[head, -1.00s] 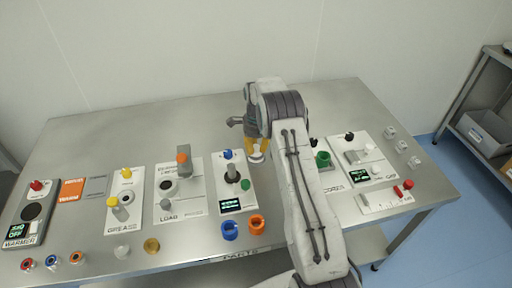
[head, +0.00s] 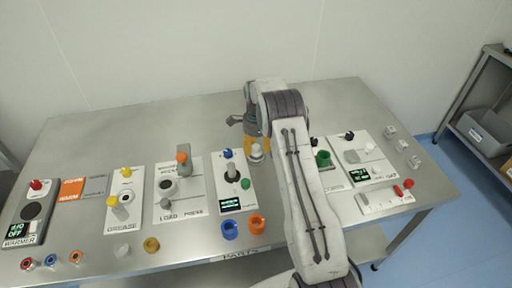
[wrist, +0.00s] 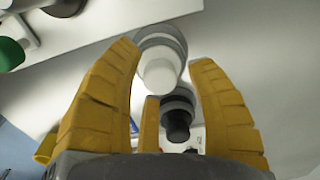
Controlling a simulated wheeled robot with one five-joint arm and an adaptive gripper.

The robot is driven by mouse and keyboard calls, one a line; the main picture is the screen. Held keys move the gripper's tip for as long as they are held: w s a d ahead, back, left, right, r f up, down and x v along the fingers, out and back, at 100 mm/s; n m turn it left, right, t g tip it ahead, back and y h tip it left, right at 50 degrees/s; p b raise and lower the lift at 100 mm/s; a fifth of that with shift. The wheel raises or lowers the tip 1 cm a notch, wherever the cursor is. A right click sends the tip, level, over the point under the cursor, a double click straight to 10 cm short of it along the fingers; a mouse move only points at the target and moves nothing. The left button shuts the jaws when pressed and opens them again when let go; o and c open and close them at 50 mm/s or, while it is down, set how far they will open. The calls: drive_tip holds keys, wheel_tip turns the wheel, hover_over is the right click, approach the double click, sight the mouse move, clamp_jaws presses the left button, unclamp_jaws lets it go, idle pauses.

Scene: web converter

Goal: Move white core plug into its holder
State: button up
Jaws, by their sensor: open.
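A white cylindrical piece (wrist: 160,75), which I take to be the white core plug, stands in a grey round base between my fingers in the wrist view. It also shows in the head view as a small white piece (head: 257,153) just in front of my gripper (head: 252,132). My gripper (wrist: 165,85) is open, with its yellow fingers on either side of the white piece; I see no clear contact. I cannot tell which part is its holder.
A dark post (wrist: 177,122) stands close to the white piece. A green cup (head: 323,158) is right of my arm. A panel with a post (head: 232,173) is at left; blue (head: 230,230) and orange (head: 257,224) rings lie in front. The table's back is clear.

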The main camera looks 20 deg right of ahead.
wheel_tip(320, 180, up, 12)
drive_tip(key=shift+s+f, duration=0.15)
drive_tip(key=shift+f, duration=0.05)
idle(0.4)
